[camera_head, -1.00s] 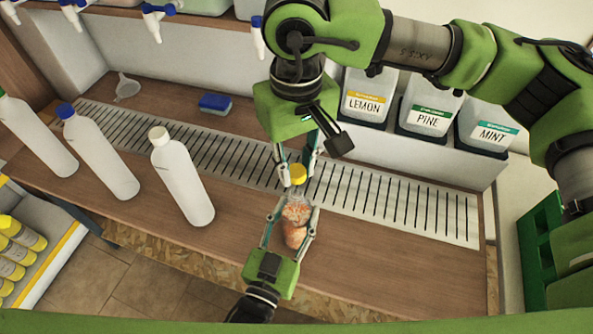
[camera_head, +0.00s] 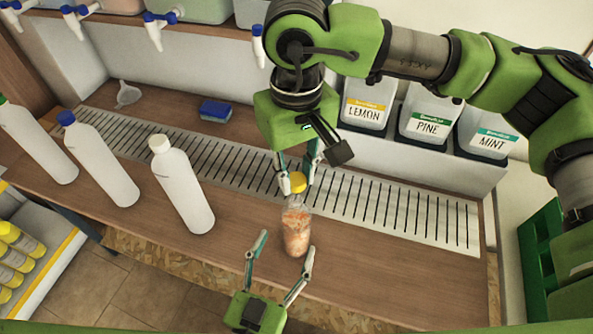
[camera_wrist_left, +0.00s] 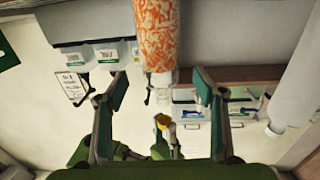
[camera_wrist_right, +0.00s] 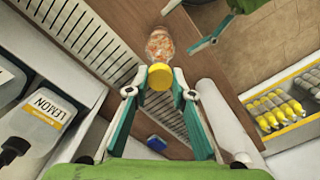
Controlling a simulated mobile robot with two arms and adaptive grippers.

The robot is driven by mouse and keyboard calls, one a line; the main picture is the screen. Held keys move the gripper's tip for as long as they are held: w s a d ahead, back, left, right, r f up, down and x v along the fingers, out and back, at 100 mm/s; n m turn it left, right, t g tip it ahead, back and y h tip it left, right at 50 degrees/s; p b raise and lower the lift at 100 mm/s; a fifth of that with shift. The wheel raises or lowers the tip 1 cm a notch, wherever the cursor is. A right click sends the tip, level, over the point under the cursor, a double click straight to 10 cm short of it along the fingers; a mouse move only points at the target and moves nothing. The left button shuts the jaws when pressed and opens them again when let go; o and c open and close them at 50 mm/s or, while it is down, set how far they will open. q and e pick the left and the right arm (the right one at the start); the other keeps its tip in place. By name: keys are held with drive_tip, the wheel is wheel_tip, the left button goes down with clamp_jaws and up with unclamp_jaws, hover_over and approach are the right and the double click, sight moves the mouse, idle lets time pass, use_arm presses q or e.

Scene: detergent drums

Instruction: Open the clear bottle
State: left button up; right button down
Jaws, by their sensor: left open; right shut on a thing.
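The clear bottle (camera_head: 296,234) with orange-and-white contents is near the front of the wooden counter and looks upright. Its yellow cap (camera_head: 298,183) is between the fingertips of my right gripper (camera_head: 298,174), which is shut on it from above. In the left wrist view the cap (camera_wrist_left: 162,120) shows beyond the neck of the bottle (camera_wrist_left: 158,45); I cannot tell whether they touch. The right wrist view shows the cap (camera_wrist_right: 160,76) in line with the bottle (camera_wrist_right: 160,45). My left gripper (camera_head: 285,246) is open and empty, in front of the bottle.
Three white bottles (camera_head: 183,190) stand to the left. A slotted drain strip (camera_head: 385,205) runs behind the clear bottle. A blue sponge (camera_head: 215,110) and a funnel (camera_head: 128,94) lie farther back. Labelled drums (camera_head: 430,118) stand back right. The counter right of the bottle is clear.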

use_arm(q)
drive_tip(key=v, duration=0.5)
drive_tip(key=shift+w, duration=0.1)
